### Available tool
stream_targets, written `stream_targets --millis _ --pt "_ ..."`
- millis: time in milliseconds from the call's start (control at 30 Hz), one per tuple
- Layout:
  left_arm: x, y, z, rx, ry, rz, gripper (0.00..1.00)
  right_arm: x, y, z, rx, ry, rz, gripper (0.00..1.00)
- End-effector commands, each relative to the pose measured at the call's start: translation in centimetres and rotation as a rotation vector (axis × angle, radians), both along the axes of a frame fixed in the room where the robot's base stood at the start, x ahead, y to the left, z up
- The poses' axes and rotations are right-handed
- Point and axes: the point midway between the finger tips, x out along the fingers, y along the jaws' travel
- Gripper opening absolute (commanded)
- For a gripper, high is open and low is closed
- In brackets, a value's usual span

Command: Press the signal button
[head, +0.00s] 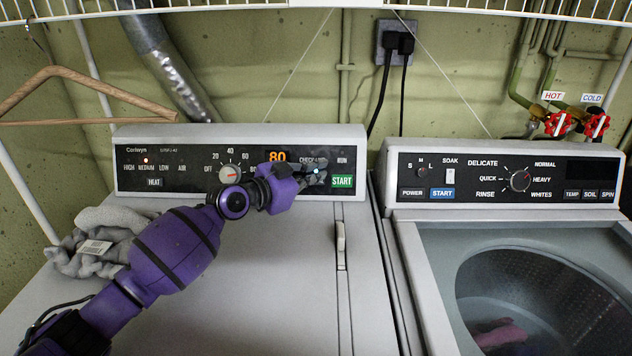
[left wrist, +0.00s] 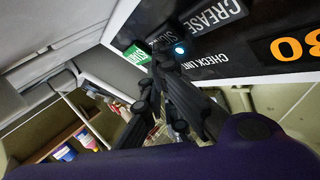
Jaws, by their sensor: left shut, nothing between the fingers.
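The dryer control panel (head: 190,178) is black with a grey frame, on the left machine. My left gripper (head: 320,173) reaches across it from the left, with shut, empty fingertips just left of the green START button (head: 342,181). In the left wrist view the shut fingertips (left wrist: 158,48) are at the panel, over or beside a partly hidden label that seems to begin "SIG" (left wrist: 170,34). A small bluish-white light (head: 316,171) glows at the fingers. The fingers hide the signal button area in the head view; I cannot tell whether they touch it. My right gripper is out of view.
A grey cloth (head: 85,255) lies on the dryer's left. A washer (head: 480,235) stands at right. A wooden hanger (head: 75,92) hangs upper left. The dryer top is mostly clear.

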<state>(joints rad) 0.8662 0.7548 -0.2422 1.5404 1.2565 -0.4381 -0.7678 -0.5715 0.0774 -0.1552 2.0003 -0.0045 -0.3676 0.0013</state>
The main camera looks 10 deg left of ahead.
Motion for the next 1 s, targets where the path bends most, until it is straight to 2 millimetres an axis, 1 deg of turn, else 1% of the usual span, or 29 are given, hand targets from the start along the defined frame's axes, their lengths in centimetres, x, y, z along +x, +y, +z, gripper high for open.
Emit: stream_targets --millis 167,433,833,1000 --pt "0.1 0.1 -0.2 0.001 0.002 0.001 0.00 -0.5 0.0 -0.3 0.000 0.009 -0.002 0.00" --pt "0.3 0.1 -0.2 0.001 0.001 0.000 0.00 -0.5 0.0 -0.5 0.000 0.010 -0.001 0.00" --pt "0.2 0.1 -0.1 0.001 0.001 0.000 0.00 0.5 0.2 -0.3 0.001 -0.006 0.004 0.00" --pt "-0.2 0.0 0.2 0.000 0.000 0.001 0.00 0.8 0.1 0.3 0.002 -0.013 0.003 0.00"
